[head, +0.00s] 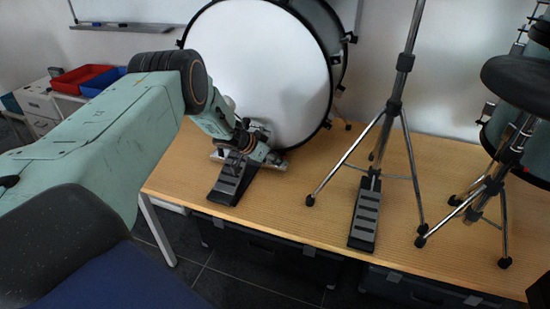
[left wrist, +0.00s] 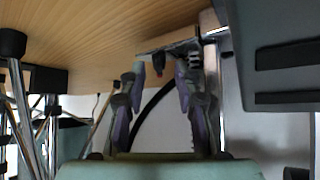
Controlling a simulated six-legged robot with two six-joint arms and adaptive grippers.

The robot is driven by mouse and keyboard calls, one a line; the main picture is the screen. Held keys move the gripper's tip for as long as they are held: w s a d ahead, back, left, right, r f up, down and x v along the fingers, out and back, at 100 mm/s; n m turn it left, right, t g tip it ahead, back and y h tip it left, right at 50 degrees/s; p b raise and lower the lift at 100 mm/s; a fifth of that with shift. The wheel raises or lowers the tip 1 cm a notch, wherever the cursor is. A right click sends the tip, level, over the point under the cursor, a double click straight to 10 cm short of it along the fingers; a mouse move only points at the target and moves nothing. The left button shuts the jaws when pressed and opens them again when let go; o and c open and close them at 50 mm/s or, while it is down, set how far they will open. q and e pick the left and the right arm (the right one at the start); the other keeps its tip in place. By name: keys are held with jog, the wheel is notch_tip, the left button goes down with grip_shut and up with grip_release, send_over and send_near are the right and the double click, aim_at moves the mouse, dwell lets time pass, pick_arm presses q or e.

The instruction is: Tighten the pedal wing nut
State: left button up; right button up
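The bass drum pedal has a black ribbed footboard (head: 234,178) and stands at the foot of the bass drum's white head (head: 258,70). My left gripper (head: 274,158) is low at the right side of the pedal, near the drum hoop. In the left wrist view, the two fingers of my left gripper (left wrist: 159,72) stand apart. A small dark reddish part (left wrist: 158,62) shows between their tips, with a gap on each side. It may be the wing nut, but it is too small to tell. The gripper hides part of the pedal's clamp in the head view. My right gripper is out of view.
A hi-hat stand with thin tripod legs (head: 345,173) and its pedal (head: 364,220) stand to the right on the wooden table (head: 300,215). More drum hardware (head: 497,185) is at the far right. Red (head: 80,78) and blue (head: 103,80) bins are at the back left.

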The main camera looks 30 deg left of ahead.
pick_arm(q)
jog(key=shift+f, duration=0.15)
jog(key=v, duration=1.2)
dwell(0.3)
jog(key=shift+o, duration=1)
jog(key=shift+d+n+y, duration=0.6)
jog(key=shift+n, duration=0.4)
jog(key=shift+d+r+g, duration=0.1)
jog(key=shift+r+g, duration=0.15)
jog(key=shift+g, duration=0.05)
